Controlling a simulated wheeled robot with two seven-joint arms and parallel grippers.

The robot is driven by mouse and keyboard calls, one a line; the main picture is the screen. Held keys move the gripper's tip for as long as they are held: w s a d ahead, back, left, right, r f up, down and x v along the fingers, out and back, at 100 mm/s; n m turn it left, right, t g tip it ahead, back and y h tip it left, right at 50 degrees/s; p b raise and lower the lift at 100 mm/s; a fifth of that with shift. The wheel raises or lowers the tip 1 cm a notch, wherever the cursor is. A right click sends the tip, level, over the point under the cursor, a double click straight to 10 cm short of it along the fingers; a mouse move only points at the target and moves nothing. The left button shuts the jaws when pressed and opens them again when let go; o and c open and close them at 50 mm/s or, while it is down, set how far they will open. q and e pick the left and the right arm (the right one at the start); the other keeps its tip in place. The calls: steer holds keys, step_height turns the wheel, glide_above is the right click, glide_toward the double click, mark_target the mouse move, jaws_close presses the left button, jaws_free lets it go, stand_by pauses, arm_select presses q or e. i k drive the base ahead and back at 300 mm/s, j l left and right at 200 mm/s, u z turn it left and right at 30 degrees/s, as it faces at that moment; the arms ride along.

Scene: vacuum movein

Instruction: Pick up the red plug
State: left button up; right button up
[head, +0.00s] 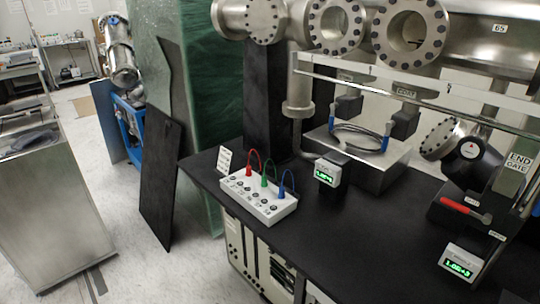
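The red plug (249,171) stands upright at the back left of a white socket box (268,212) on the black bench. A thin red cable arches up from it and down behind the box. A green plug (265,180) and a blue plug (283,192) stand beside it in the same row, each with its own looped cable. Several dark round sockets line the box top in front of the plugs. Neither of my grippers is in view.
The black bench top (345,255) is clear in front of the box. A white label card (224,160) stands behind its left end. A small green-lit display (328,173) stands to the right. Steel flanges and a horizontal rail (400,85) overhang the back.

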mark_target(249, 173)
steer(key=i+j+z, duration=0.2)
steer(key=j, duration=0.15)
steer(key=i+j+z, duration=0.45)
steer(key=j, duration=0.3)
steer(key=j+z, duration=0.25)
steer(key=j, duration=0.15)
steer(key=i+j+z, duration=0.2)
steer(key=j, duration=0.25)
steer(key=j+z, duration=0.25)
steer(key=j, duration=0.15)
